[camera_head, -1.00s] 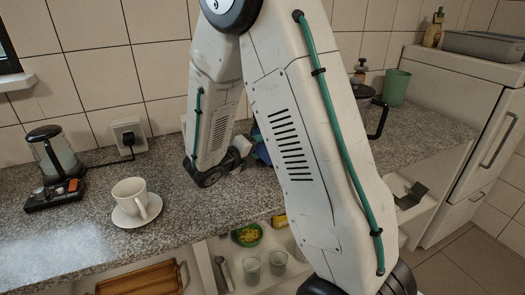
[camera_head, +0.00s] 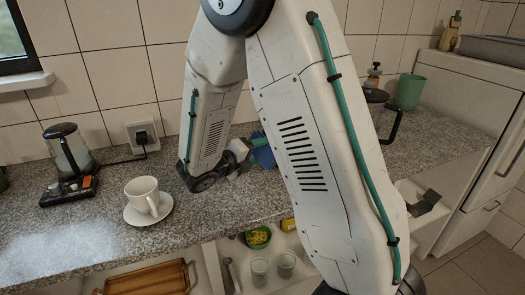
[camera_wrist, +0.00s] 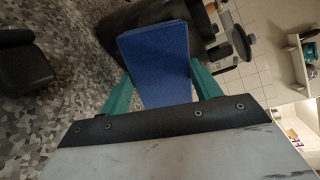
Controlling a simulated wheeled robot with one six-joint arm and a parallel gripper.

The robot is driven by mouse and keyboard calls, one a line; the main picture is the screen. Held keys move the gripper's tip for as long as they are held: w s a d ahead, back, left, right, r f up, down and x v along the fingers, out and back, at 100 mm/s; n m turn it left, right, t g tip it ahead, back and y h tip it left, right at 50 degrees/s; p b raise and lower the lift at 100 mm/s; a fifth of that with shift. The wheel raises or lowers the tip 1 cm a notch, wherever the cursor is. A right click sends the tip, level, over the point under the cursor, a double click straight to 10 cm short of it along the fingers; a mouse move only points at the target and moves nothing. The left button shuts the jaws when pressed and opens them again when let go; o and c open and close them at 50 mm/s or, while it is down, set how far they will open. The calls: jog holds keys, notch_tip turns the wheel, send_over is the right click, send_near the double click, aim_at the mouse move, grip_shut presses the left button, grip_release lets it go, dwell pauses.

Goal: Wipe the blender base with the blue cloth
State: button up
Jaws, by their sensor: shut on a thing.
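My gripper (camera_head: 248,150) is low over the granite counter, largely hidden by my arm in the head view. In the wrist view its green fingers (camera_wrist: 155,90) are shut on the blue cloth (camera_wrist: 155,55), which sticks out flat beyond them. The cloth (camera_head: 262,157) shows as a small blue patch in the head view. A dark, rounded body (camera_wrist: 125,22), apparently the blender base, lies just beyond the cloth in the wrist view. The cloth overlaps it; I cannot tell whether they touch. In the head view a jug with a black handle (camera_head: 395,122) shows behind my arm; what is below it is hidden.
A white cup (camera_head: 143,193) on a saucer (camera_head: 133,217) and a kettle (camera_head: 70,150) stand on the counter (camera_head: 95,225) at left. A green cup (camera_head: 408,92) stands at the back right. Open shelves below hold a wooden tray (camera_head: 150,280) and glasses.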

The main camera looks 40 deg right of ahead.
jog(key=shift+s+a+r, duration=0.1)
jog(key=shift+a, duration=0.55)
jog(key=shift+v, duration=1.5)
